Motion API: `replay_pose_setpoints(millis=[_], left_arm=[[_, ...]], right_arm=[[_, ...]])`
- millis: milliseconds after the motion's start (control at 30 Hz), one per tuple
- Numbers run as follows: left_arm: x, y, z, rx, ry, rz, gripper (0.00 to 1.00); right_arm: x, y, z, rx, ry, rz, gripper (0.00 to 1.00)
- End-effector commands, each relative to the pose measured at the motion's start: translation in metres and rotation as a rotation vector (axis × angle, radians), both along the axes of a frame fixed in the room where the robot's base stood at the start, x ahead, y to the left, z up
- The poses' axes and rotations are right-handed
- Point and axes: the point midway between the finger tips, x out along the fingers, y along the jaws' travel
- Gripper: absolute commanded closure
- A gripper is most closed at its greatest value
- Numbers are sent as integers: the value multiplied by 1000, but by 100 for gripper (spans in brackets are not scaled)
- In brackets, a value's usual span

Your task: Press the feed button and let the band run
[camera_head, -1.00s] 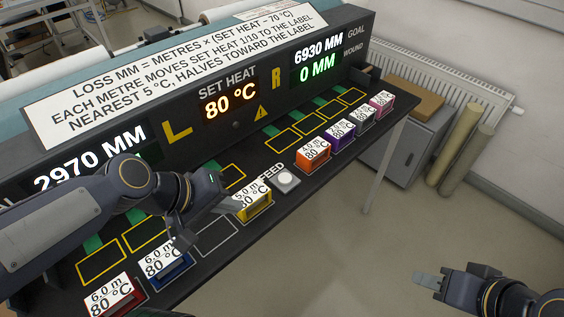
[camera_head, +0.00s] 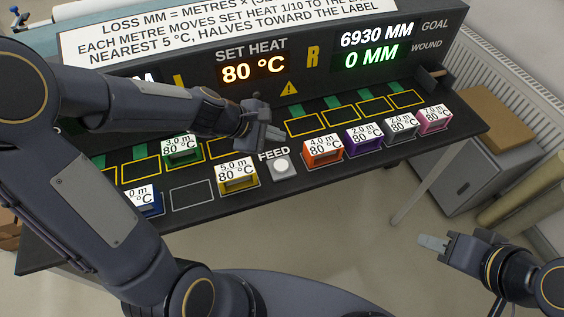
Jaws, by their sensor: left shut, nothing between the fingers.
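The feed button (camera_head: 281,167) is a pale round cap on a light square base, beside the word FEED on the dark bench. My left gripper (camera_head: 270,135) is shut and empty, just behind the button in the picture; I cannot tell its height above the bench. The winding band is not clearly seen. The right display (camera_head: 375,47) reads goal 6930 MM and wound 0 MM. The set heat display (camera_head: 253,68) reads 80 °C. The left display is mostly hidden by my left arm. My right gripper (camera_head: 434,243) is off the bench at lower right; its jaw opening is unclear.
A yellow block (camera_head: 238,178) stands left of the button; orange (camera_head: 322,151), purple, grey and pink blocks stand right. A green block (camera_head: 182,150) is in a rear yellow-outlined slot. A blue block (camera_head: 146,202) is at the left. A grey-outlined front slot (camera_head: 192,195) is empty.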

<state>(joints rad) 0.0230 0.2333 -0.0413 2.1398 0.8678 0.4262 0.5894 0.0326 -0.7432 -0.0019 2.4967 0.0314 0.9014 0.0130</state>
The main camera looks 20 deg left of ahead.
Motion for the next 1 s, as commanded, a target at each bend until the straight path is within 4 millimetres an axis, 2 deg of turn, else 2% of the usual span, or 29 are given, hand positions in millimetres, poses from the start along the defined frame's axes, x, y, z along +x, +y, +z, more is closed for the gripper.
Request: replay_pose_setpoints(millis=[267, 800, 1000], left_arm=[[-1, 0, -9, 0, 0, -2, 100], [0, 0, -80, 2, -1, -3, 100], [0, 0, -89, 1, -1, -3, 100]], right_arm=[[0, 0, -9, 0, 0, 0, 64], [0, 0, -75, 0, 0, 0, 64], [0, 0, -85, 0, 0, 0, 64]])
